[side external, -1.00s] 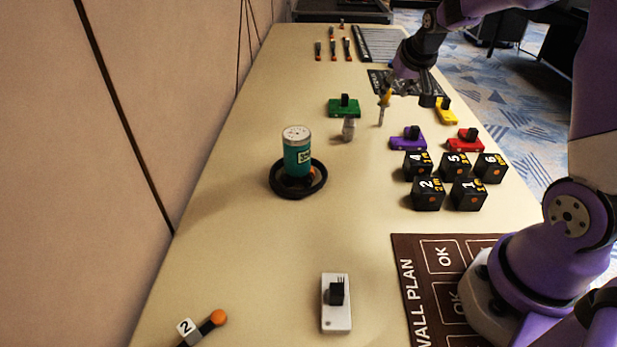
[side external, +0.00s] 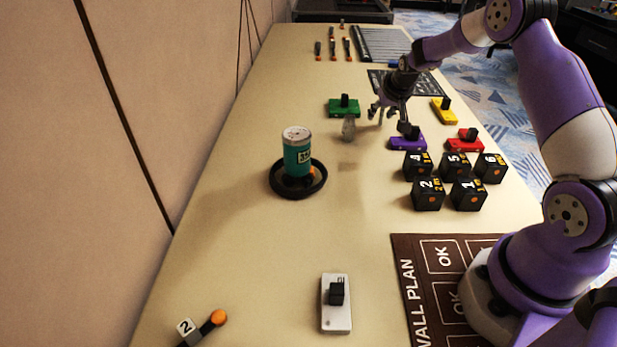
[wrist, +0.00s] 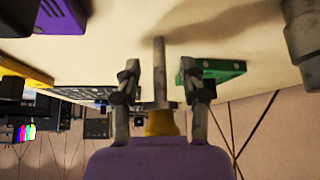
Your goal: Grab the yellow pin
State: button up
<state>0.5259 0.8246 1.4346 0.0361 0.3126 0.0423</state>
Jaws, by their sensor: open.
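The yellow pin (wrist: 160,122) has a yellow head and a thin grey shaft, and shows in the middle of the wrist view. Its shaft reaches to the tabletop, and the pin appears upright. My gripper (wrist: 162,88) is open, with one finger on each side of the pin and visible gaps between them. In the side view my gripper (side external: 392,118) is low over the table, behind the purple block, and hides most of the pin's yellow head.
A purple block (side external: 408,141), yellow block (side external: 443,111) and red block (side external: 465,141) lie nearby. Numbered black cubes (side external: 428,194) and a teal can (side external: 297,155) are nearer the camera.

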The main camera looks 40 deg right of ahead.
grip_shut()
jog(key=shift+r, duration=0.15)
dwell(0.4)
